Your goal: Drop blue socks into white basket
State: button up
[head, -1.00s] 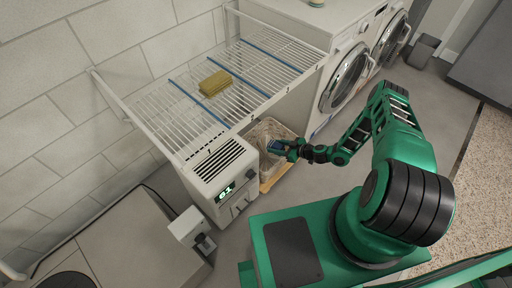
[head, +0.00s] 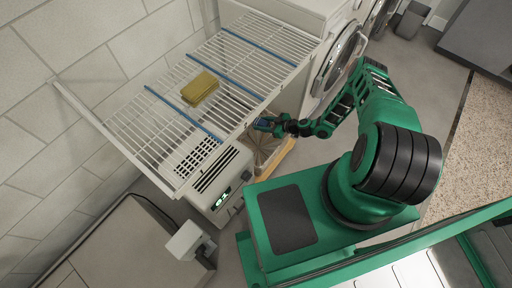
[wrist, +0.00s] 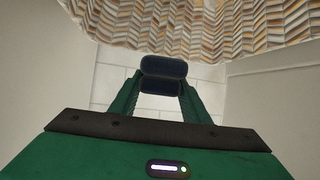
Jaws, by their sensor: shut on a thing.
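My gripper (head: 270,125) is shut on the dark blue socks (wrist: 163,68), a small rolled bundle held between the fingertips in the wrist view. In the head view the socks (head: 262,122) are a small blue patch at the end of my arm, near the front edge of the wire rack. A pale tan container with a wooden edge (head: 278,161), likely the basket, stands on the floor just below my gripper and is partly hidden by it. Whether the socks are over its opening, I cannot tell.
A white wire rack (head: 150,124) with blue strips bears a yellow folded cloth (head: 200,87). A white dehumidifier-like box (head: 222,183) with a green display stands left of the container. A front-loading machine (head: 335,65) stands beyond. In the wrist view a chevron-patterned surface (wrist: 200,25) fills the top.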

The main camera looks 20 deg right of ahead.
jog(key=shift+f, duration=1.05)
jog(key=o, duration=1.1)
jog(key=v, duration=1)
jog(key=shift+s+d, duration=0.25)
jog(key=shift+r, duration=0.1)
